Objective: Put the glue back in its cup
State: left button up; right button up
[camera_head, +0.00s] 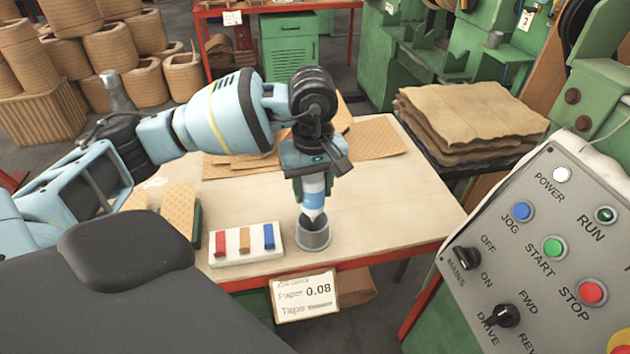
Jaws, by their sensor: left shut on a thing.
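The glue (313,198) is a white bottle with a blue band and a narrow lower end. My left gripper (313,172) is shut on its upper part and holds it upright, tip down. The cup (313,239) is a small grey round holder on the table near the front edge. The glue's lower end is at the cup's dark opening; I cannot tell how far inside it is. My right gripper is not in view.
The table (400,220) is clear to the right. A control panel (560,260) fills the right side. A paper sign (304,296) hangs at the table's front.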

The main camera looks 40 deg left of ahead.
aim_at(314, 178)
pick_arm(q)
notch_tip(314, 178, down, 2)
jog(key=shift+f+b, duration=0.1)
jog(key=shift+b, duration=0.35)
jog(key=shift+f+b, duration=0.5)
jog(key=shift+f, duration=0.3)
jog(key=o, duration=1.1)
notch_tip(314, 178, up, 8)
jog(key=shift+f, duration=0.1)
